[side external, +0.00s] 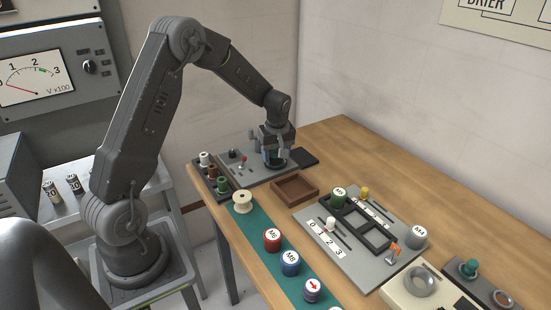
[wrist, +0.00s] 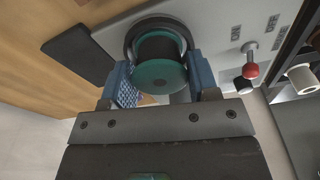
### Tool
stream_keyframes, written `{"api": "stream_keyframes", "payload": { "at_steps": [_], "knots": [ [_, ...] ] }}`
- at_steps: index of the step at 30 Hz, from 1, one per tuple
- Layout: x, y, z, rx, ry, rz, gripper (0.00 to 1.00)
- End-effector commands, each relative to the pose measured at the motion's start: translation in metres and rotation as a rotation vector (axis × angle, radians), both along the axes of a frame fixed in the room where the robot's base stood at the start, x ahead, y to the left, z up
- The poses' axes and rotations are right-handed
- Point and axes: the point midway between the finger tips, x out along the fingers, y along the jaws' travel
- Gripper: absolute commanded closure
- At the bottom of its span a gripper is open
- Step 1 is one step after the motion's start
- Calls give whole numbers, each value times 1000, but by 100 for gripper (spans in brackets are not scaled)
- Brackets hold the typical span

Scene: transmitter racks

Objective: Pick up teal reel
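The teal reel (wrist: 159,76) has a teal end face and a dark middle. In the wrist view it sits between the two blue finger pads of my gripper (wrist: 160,88), its rim close against both. I cannot tell if the pads press on it. Behind it is a dark round ring on a grey panel. In the side view my gripper (side external: 274,152) is low over the grey panel at the table's back left, mostly hiding the reel (side external: 272,160).
The grey panel (side external: 258,178) has a red-knobbed lever (side external: 242,164) beside the reel. A rack of small spools (side external: 210,172) is left, an empty brown tray (side external: 295,187) in front. Labelled cylinders (side external: 272,240) stand on a green strip (side external: 252,220); a slotted panel (side external: 345,258) is right.

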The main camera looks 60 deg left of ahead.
Motion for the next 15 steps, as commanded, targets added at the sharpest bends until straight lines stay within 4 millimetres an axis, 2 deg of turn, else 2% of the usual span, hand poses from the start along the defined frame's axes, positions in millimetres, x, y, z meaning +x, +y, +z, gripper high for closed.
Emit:
{"api": "stream_keyframes", "payload": {
  "at_steps": [1,9,15],
  "knots": [
    [0,0,0,0,0,0,50],
    [0,0,0,0,0,0,76],
    [0,0,1,0,-1,0,76]
  ]
}}
